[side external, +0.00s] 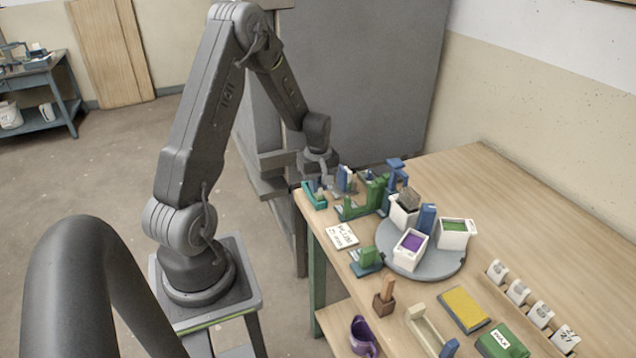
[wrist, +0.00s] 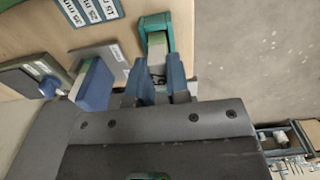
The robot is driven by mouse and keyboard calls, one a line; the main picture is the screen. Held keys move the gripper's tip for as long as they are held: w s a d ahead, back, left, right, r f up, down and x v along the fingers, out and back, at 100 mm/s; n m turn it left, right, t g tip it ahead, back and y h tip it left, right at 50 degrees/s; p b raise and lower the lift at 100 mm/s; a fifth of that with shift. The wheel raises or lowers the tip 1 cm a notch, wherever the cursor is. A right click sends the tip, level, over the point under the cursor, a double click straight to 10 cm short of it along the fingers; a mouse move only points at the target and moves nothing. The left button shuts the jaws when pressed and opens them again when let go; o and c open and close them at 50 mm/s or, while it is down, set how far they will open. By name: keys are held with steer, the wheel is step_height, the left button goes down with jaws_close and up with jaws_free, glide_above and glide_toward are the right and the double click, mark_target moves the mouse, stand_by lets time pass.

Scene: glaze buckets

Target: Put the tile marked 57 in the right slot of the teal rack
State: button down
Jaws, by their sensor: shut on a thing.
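My gripper (side external: 318,183) is low at the teal rack, pointing down.
Green and blue fixtures (side external: 375,195) stand close to the right of my gripper. A grey round tray (side external: 425,268) holds white buckets. Small white tiles (side external: 518,292) stand in a row at the right. In the wrist view, a blue block (wrist: 93,85) lies left of the fingers.

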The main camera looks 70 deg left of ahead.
steer(key=shift+f, duration=0.15)
steer(key=c, duration=1)
jaws_free()
steer(key=shift+r, duration=3.55)
steer(key=shift+d+r, duration=0.2)
steer(key=shift+r, duration=0.05)
steer(key=s+d+r+m+t+y, duration=0.1)
steer(key=s+d+r+m+t, duration=0.15)
steer(key=d+r+m, duration=0.5)
steer(key=s+d+r+m+t, duration=0.1)
steer(key=s+d+r+m, duration=0.25)
steer(key=d+r, duration=0.7)
steer(key=s+d+m, duration=0.2)
steer(key=d, duration=0.1)
steer(key=s+d+m+t, duration=0.1)
steer(key=s+d+m, duration=0.1)
steer(key=s+d+m+t+h, duration=0.1)
steer(key=s+d+m, duration=0.2)
steer(key=shift+d+f, duration=0.15)
steer(key=shift+d, duration=0.2)
